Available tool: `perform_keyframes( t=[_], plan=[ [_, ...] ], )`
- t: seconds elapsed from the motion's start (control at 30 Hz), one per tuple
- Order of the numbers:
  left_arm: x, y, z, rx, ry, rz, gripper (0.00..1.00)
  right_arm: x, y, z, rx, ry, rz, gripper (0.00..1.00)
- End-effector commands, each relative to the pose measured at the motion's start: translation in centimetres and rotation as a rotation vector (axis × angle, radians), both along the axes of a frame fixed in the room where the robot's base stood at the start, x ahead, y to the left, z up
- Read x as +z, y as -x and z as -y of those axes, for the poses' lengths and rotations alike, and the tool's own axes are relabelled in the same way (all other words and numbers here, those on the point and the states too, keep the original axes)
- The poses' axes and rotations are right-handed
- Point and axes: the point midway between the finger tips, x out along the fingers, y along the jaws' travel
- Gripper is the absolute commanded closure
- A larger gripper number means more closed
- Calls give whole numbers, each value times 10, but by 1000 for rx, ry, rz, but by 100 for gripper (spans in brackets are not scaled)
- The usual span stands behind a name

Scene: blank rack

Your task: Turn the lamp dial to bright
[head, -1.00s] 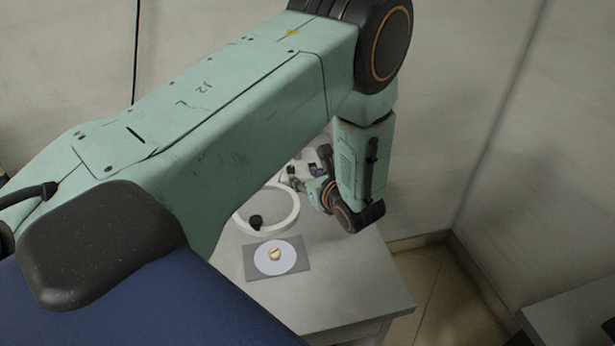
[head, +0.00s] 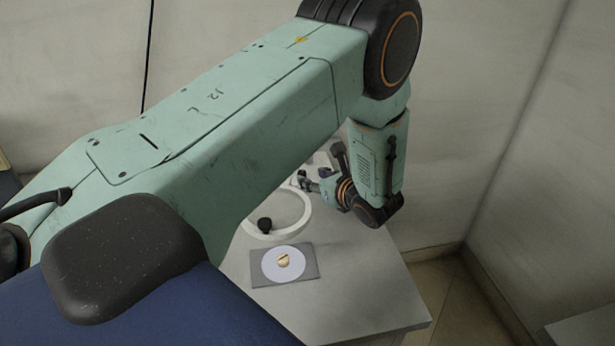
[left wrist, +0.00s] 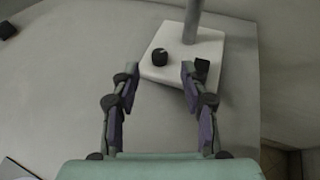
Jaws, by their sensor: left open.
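The lamp shows in the left wrist view as a white base (left wrist: 178,72) with a grey post (left wrist: 192,22). A black round dial (left wrist: 159,57) with a small pale mark sits on the base. My left gripper (left wrist: 159,69) is open and empty; its fingertips are on either side of the dial's line, with the dial just ahead between them. I cannot tell if a finger touches the base. My right gripper is not in view.
A grey plate with a white disc and a brass knob (head: 283,260) lies on the grey table (head: 345,290). A black knob (head: 264,225) shows by the ring. The table's right front is clear. Walls stand behind and at right.

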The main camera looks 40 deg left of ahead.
Motion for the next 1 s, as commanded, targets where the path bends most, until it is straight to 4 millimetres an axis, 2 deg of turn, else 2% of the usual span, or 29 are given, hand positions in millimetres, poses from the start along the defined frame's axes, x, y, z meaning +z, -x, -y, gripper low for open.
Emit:
perform_keyframes(
  t=[0.1,0.3,0.67,1.0],
  plan=[
    [-9,-5,-18,5,1,1,55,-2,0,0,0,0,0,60],
    [-16,-11,-35,0,0,1,55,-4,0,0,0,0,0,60],
    [-17,-13,-39,-1,-1,1,55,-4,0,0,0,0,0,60],
    [-17,-13,-39,-1,0,0,84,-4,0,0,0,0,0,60]
  ],
)
